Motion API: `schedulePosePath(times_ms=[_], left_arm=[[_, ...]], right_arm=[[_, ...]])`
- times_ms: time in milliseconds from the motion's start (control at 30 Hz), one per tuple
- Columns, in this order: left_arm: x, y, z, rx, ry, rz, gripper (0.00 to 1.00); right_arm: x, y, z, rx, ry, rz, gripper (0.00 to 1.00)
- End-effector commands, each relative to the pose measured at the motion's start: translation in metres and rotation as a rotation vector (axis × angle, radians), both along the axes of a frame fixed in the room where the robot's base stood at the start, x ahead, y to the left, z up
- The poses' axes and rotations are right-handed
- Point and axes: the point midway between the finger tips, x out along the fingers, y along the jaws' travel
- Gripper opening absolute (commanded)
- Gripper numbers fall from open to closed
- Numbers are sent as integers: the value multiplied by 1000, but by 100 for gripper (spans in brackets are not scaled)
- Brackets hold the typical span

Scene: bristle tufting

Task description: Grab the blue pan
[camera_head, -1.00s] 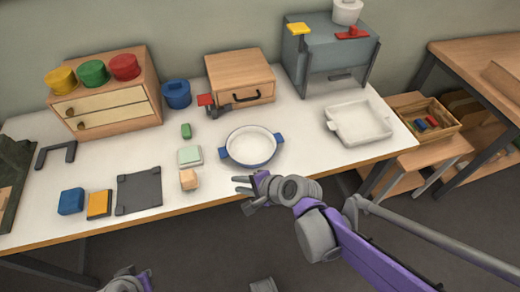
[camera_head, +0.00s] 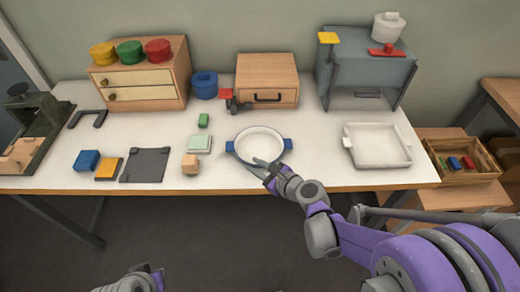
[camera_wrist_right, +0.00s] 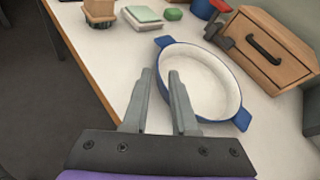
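The blue pan (camera_head: 259,136) is a round dish with a white inside, a blue outer wall and two blue side handles. It rests on the white table near the front edge and also shows in the right wrist view (camera_wrist_right: 204,80). My right gripper (camera_head: 252,161) is at its near side. In the wrist view its fingers (camera_wrist_right: 160,75) are apart with nothing gripped; the right finger overlaps the pan's rim and the left finger is outside it. I cannot tell if they touch the pan. My left gripper (camera_head: 145,272) is low at the bottom edge, mostly cut off.
A wooden drawer box (camera_head: 267,80) and a red-topped clamp (camera_head: 230,99) stand behind the pan.

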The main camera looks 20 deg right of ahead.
Motion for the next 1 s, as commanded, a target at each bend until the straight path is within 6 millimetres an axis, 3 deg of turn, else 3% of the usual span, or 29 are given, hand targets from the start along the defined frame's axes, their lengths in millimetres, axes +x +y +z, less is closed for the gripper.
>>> schedulePosePath(times_ms=[600,900,1000], left_arm=[[-1,0,-8,0,3,0,0],[-1,0,-8,0,3,0,0],[-1,0,-8,0,3,0,0]], right_arm=[[60,24,-34,-3,0,2,26],[64,26,-35,-3,0,2,26],[64,26,-35,-3,0,1,10]])
